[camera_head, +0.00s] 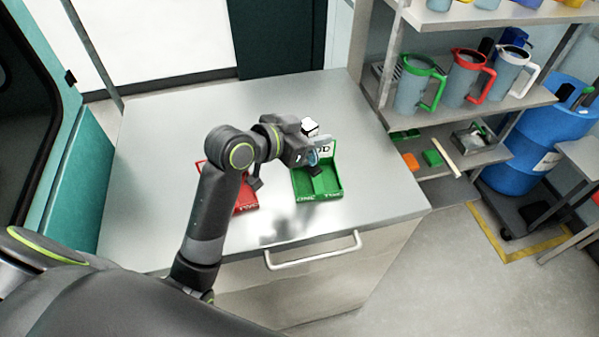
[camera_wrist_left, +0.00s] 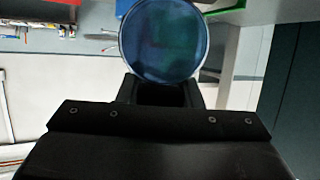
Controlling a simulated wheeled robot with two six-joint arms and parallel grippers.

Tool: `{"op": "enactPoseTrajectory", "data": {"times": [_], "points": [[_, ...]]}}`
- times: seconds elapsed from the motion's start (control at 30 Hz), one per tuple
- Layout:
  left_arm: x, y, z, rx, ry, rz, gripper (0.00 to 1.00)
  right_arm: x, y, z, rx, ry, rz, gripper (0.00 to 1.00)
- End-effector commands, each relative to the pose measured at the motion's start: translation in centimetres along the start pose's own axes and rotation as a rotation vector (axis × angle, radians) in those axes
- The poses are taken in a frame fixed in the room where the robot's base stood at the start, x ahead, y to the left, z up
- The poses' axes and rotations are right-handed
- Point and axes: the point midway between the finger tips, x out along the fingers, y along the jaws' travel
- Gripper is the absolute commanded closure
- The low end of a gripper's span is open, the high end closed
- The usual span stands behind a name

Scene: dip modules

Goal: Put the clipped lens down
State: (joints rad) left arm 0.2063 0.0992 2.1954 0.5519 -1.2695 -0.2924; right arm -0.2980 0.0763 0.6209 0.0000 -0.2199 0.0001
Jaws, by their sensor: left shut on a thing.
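The lens (camera_wrist_left: 163,42) is a round, dark blue-green disc in the left wrist view, seen face on beyond the jaws. In the head view only a small bluish part of the lens (camera_head: 314,157) shows beside the gripper. The jaw tips are mostly hidden by the gripper body. My right gripper is not in view.
A red tray (camera_head: 246,199) lies left of the green one, partly behind my arm. A small white object (camera_head: 309,125) is just behind the gripper. The grey table (camera_head: 160,150) is clear at left. A shelf with jugs (camera_head: 466,76) stands at right.

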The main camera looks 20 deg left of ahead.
Motion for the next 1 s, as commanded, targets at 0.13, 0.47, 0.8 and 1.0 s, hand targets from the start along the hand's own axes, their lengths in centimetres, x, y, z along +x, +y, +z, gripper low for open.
{"op": "enactPoseTrajectory", "data": {"times": [0.13,0.47,0.8,1.0], "points": [[0.1,0.4,-0.7,0.055,-0.004,0.131,0.91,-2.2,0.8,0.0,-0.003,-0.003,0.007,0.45],[-0.9,0.4,-1.9,0.159,-0.002,0.379,0.91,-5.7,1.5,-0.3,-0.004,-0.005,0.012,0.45],[-1.3,-0.2,-1.4,0.191,0.000,0.462,0.91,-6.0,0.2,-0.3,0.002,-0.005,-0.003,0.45],[0.0,-0.2,1.8,0.190,0.000,0.461,0.91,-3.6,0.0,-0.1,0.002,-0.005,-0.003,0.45]]}}
